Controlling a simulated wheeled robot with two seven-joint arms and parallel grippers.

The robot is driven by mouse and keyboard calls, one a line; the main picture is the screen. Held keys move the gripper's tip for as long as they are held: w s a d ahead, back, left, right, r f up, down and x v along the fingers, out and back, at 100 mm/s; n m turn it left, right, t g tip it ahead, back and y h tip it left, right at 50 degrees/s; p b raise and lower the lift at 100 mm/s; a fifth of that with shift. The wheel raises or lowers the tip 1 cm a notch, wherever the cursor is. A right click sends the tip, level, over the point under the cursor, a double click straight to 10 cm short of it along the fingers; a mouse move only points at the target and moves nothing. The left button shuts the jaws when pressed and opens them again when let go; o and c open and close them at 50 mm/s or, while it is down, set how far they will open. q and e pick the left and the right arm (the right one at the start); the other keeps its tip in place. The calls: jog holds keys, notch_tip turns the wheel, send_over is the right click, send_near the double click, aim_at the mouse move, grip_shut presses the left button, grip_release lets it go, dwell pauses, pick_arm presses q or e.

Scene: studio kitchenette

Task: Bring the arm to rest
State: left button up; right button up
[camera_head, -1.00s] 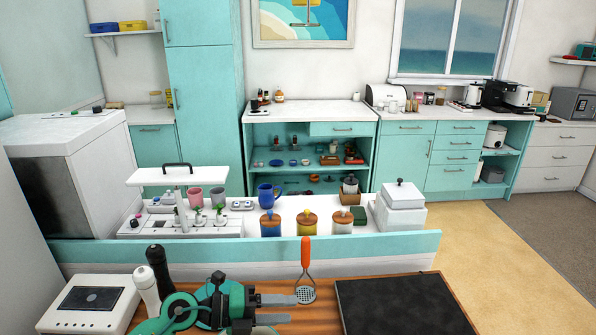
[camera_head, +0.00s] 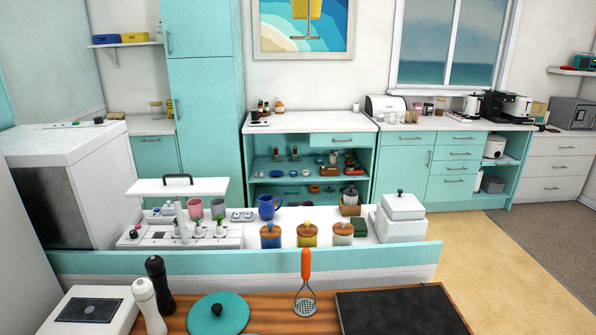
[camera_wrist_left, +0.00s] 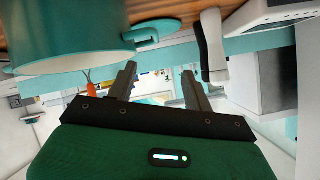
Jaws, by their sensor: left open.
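My left gripper (camera_wrist_left: 157,84) shows in the left wrist view, with its two dark fingers apart and nothing between them. The wrist picture is turned over, with the wooden counter along its top. A teal pot (camera_wrist_left: 65,38) with a side handle is near the gripper at the upper left, apart from the fingers. In the head view the teal pot lid (camera_head: 218,314) with a dark knob is on the counter at the front edge. No arm or gripper of mine shows in the head view. My right gripper is in neither view.
A black mill (camera_head: 160,285) and a white mill (camera_head: 149,306) stand left of the pot. A white scale-like device (camera_head: 88,308) is further left. An orange-handled masher (camera_head: 305,285) is upright near a black cooktop (camera_head: 400,311). Lidded jars (camera_head: 307,235) stand on the ledge behind.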

pick_arm(q)
jog(key=s+f+n+g+h, duration=0.1)
jog(key=s+f+g, duration=0.3)
jog(key=s, duration=0.5)
jog(key=s+f+g+h, duration=0.1)
jog(key=s+f+g, duration=0.35)
jog(key=s, duration=0.45)
notch_tip(320, 180, down, 30)
jog(key=g, duration=0.2)
jog(key=s+a+f, duration=0.2)
jog(key=s+f, duration=1.7)
jog(key=f, duration=0.1)
jog(key=shift+s+a+f+g, duration=0.2)
jog(key=shift+a+g, duration=0.2)
jog(key=shift+g, duration=0.05)
